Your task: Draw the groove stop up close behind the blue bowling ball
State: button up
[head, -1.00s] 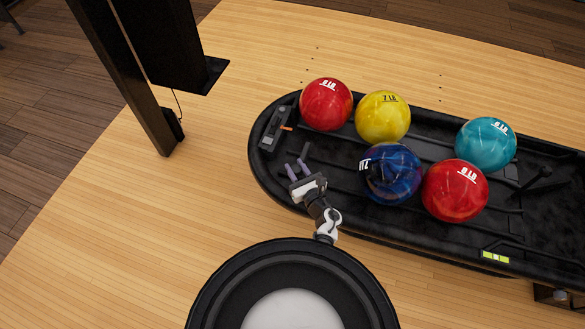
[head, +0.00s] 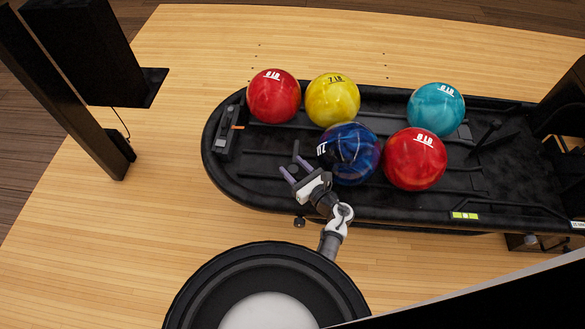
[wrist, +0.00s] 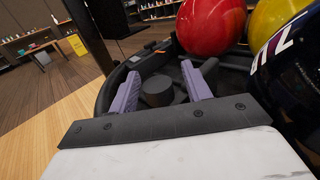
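The blue bowling ball (head: 353,152) lies in the near groove of the black ball return (head: 262,191), touching or nearly touching a red ball on its right. In the wrist view it fills the right edge (wrist: 292,75). The groove stop (head: 296,148), a small dark post, stands just left of the blue ball with a narrow gap. It looks like the dark cylinder (wrist: 157,92) between my fingers in the wrist view. My gripper (head: 289,165) is low over the tray beside the stop, its purple fingers apart. Gaps show on both sides of the cylinder; finger contact is unclear.
A red ball (head: 273,96), a yellow ball (head: 333,101) and a teal ball (head: 436,109) line the far groove. Another red ball (head: 415,159) sits right of the blue one. A device with an orange piece (head: 228,132) is at the tray's left end. A black post stands left.

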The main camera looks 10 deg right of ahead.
jog(key=shift+a, duration=0.1)
jog(key=shift+r, duration=0.4)
notch_tip(320, 180, up, 19)
jog(key=p, duration=0.1)
jog(key=shift+r, duration=0.1)
